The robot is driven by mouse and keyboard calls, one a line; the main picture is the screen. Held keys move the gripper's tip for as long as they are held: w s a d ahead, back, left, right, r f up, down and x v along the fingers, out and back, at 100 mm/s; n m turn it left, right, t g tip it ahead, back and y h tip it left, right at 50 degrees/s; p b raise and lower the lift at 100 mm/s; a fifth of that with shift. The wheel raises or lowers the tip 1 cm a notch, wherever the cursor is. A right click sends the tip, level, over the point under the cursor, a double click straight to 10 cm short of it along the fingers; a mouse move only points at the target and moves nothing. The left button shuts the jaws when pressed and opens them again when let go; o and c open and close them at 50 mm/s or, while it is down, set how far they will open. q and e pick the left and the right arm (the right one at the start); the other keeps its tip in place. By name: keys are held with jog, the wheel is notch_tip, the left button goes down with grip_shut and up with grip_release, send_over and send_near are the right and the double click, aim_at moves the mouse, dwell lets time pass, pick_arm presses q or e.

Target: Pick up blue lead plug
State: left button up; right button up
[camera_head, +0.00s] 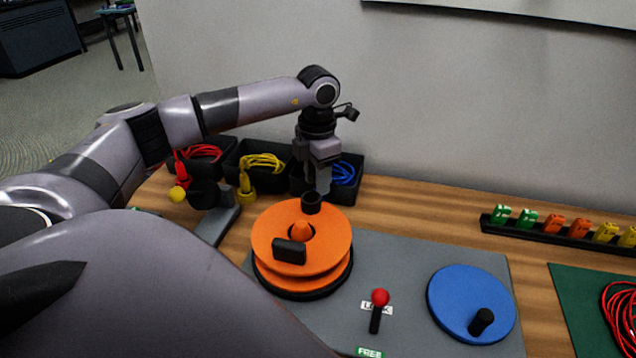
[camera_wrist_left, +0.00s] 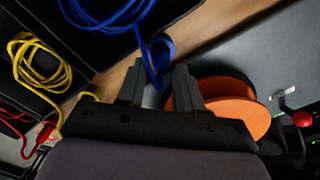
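The blue lead (camera_head: 343,174) lies coiled in the right-hand black bin behind the orange reel. In the left wrist view the blue lead (camera_wrist_left: 108,18) runs to a blue plug (camera_wrist_left: 157,52) that hangs over the bin's front edge. My left gripper (camera_head: 320,190) points down at the front of that bin. Its two fingers stand apart in the left wrist view (camera_wrist_left: 158,82), and the plug's near end shows in line with the gap between them. I cannot tell whether they touch it. In the head view the gripper hides the plug. My right gripper is out of view.
The orange reel (camera_head: 325,241) stands close in front of the left gripper. Bins with yellow (camera_head: 262,161) and red (camera_head: 203,151) leads are to the left. A blue disc (camera_head: 471,304), a red-knobbed lever (camera_head: 380,298) and a rack of coloured plugs (camera_head: 552,238) are to the right.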

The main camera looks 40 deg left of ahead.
pick_arm(q)
notch_tip(320, 180, down, 2)
jog(key=shift+f, duration=0.1)
grip_shut()
jog(key=shift+r, duration=0.25)
notch_tip(320, 180, up, 20)
jog(key=p, duration=0.1)
jog(key=shift+p, duration=0.35)
